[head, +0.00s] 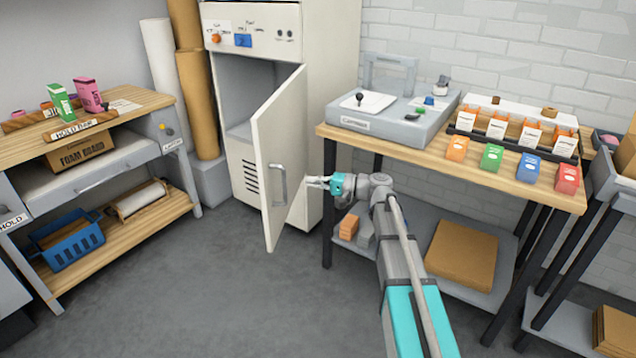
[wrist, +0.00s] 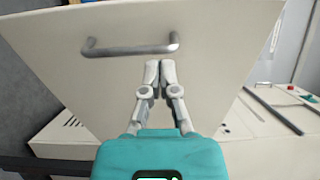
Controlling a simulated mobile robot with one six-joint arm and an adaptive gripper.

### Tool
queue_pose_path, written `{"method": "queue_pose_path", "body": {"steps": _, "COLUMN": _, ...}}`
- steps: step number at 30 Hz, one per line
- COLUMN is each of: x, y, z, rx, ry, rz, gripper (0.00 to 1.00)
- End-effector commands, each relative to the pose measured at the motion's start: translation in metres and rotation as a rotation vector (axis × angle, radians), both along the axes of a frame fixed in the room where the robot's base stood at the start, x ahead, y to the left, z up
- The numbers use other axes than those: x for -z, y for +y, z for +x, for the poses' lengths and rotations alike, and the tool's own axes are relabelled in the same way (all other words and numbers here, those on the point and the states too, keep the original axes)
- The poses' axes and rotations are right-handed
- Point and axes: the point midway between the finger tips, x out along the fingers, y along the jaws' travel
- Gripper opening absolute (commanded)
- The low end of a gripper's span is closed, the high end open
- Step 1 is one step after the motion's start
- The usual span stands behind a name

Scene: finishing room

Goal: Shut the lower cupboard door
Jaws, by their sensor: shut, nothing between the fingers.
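The lower cupboard door (head: 276,158) is a cream panel with a grey bar handle (head: 278,184). It stands ajar, swung out from the cream cabinet (head: 310,110), and the dark opening shows to its left. My gripper (head: 308,182) is shut and empty, just right of the handle in the head view. In the wrist view the door (wrist: 100,90) fills most of the picture, the handle (wrist: 130,48) lies just beyond the fingertips (wrist: 152,64), and the fingers are together. I cannot tell whether the fingertips touch the door.
A wooden-topped bench (head: 400,143) with a grey machine (head: 392,115) and several coloured boxes stands to the right, close to my arm. A shelf bench (head: 130,105) with a blue basket (head: 70,240) is at the left. Grey floor (head: 200,290) before the cabinet is clear.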

Motion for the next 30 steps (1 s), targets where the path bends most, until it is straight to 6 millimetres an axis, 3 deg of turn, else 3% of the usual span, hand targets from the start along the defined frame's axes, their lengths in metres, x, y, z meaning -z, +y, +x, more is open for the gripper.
{"method": "queue_pose_path", "body": {"steps": 18, "x": 0.000, "y": 0.086, "z": 0.023, "rx": -0.001, "ry": 0.000, "rz": 0.000, "gripper": 0.00}}
{"method": "queue_pose_path", "body": {"steps": 30, "x": 0.000, "y": 0.109, "z": 0.029, "rx": -0.001, "ry": 0.000, "rz": 0.000, "gripper": 0.00}}
